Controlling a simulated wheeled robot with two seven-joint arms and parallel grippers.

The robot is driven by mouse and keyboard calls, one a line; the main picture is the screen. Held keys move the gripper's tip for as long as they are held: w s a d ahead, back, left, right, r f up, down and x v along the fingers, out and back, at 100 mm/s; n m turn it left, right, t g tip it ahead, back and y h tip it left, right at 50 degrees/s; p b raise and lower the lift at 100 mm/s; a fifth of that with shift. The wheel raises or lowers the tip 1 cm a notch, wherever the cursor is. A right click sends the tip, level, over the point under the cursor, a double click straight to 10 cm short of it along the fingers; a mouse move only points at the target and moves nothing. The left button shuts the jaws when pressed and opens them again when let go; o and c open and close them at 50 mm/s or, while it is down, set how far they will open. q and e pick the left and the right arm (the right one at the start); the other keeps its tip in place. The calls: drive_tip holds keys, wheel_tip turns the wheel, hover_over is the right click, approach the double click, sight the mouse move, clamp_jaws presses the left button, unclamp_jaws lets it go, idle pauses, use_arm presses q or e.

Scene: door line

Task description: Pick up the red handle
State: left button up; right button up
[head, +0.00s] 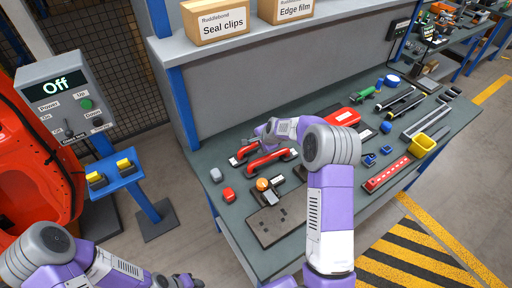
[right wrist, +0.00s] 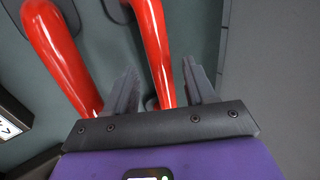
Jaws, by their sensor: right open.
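Two long red handles lie side by side on the green workbench (head: 240,215). The nearer one (head: 272,158) and the farther one (head: 248,149) both show in the head view, partly behind my right gripper (head: 264,131). In the right wrist view, one red handle (right wrist: 154,45) runs between the two fingers of my open right gripper (right wrist: 160,78), with gaps at its sides. The other red handle (right wrist: 58,52) lies outside the fingers, to the left. Whether the fingers reach down around the handle is unclear. My left gripper (head: 186,282) is at the bottom edge, away from the bench.
An orange-topped item (head: 263,184), a small red block (head: 228,194) and a grey block (head: 216,174) are near the handles. A flat red box (head: 343,117) lies behind my right arm. A control box reading Off (head: 56,86) stands left.

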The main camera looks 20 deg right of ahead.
drive_tip(key=x, duration=0.3)
drive_tip(key=shift+r, duration=0.2)
clamp_jaws()
